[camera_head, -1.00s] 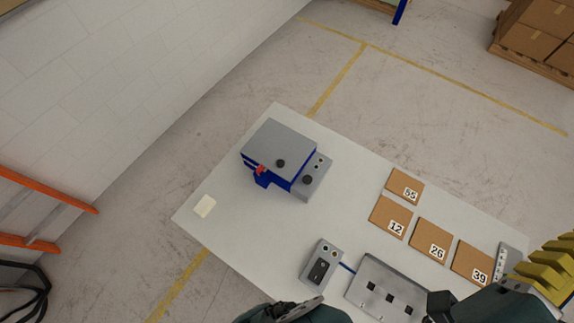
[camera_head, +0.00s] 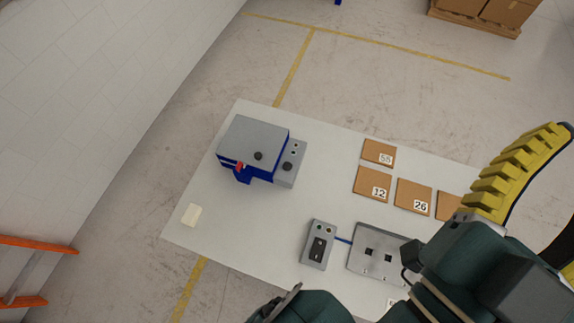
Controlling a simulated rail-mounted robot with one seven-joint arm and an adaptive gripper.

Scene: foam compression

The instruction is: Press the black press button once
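A blue and grey press machine (camera_head: 253,140) stands on the white table (camera_head: 213,205), left of the middle. One round black knob (camera_head: 258,156) is on its grey top. A second round black knob or button (camera_head: 287,166) sits on the low grey panel at its right side. I cannot tell from this view which of the two is the press button. A red part (camera_head: 240,167) shows at the machine's front. My teal arm links cross the bottom and lower right, apart from the machine in the picture. My gripper's fingers cannot be made out in this view.
A small grey control box (camera_head: 319,245) with a black switch is wired to a grey plate (camera_head: 365,262). Numbered brown foam squares (camera_head: 379,152) lie at the right. A pale block (camera_head: 191,215) lies at the left edge. An orange ladder (camera_head: 40,243) stands at far left.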

